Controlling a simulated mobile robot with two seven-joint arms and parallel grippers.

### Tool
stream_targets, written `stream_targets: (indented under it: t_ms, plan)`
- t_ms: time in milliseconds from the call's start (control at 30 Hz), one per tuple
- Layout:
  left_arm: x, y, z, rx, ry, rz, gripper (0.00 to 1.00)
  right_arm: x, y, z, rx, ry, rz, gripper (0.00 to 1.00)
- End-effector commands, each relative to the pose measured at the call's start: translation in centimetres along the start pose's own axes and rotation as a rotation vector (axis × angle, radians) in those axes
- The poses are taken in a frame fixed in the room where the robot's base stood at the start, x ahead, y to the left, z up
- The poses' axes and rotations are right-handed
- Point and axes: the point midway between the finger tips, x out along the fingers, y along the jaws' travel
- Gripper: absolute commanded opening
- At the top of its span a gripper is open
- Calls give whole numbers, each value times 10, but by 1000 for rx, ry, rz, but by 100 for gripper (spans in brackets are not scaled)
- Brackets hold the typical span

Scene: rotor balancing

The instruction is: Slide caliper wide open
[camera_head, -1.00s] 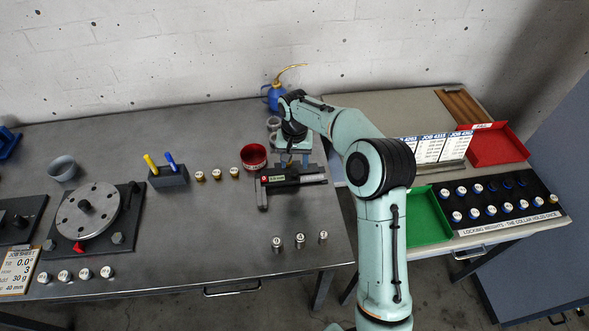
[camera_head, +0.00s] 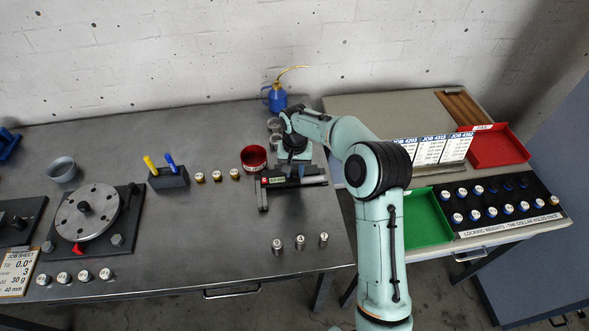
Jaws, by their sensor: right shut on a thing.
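The caliper (camera_head: 318,181) lies on the grey bench right of centre. It is a dark bar running left to right, with a fixed jaw at its left end pointing toward the front and a small red-marked display near that end. My right gripper (camera_head: 294,168) reaches down from behind and is shut on the caliper's sliding part, at about the middle of the bar. The fingers and the grasped part are mostly hidden by my wrist and are too small to see clearly. My left gripper is out of view.
A red cup (camera_head: 254,158) stands close behind the caliper's left end. A blue oil can (camera_head: 277,98) stands behind my wrist. Several small metal weights (camera_head: 300,242) stand in front. To the right are a green tray (camera_head: 424,218) and a red tray (camera_head: 497,148).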

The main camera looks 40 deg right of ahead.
Motion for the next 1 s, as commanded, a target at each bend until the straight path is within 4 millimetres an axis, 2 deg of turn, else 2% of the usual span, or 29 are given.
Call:
stream_targets:
  t_ms: [200, 300, 633, 667, 700, 733, 1000]
  plan:
    - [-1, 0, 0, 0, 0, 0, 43, 0, 44, -9, 8, 1, 7, 0]
    - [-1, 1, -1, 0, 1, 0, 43, 0, 56, -11, 7, 1, 7, 0]
    - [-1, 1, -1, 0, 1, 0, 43, 0, 59, -11, 3, 0, 5, 0]
    - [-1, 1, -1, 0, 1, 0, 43, 0, 58, -11, 3, 0, 5, 36]
    - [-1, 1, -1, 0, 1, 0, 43, 0, 58, -11, 3, 0, 4, 49]
    - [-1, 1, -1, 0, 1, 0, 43, 0, 58, -11, 3, 0, 4, 55]
    - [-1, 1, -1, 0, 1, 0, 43, 0, 58, -11, 2, 0, 4, 55]
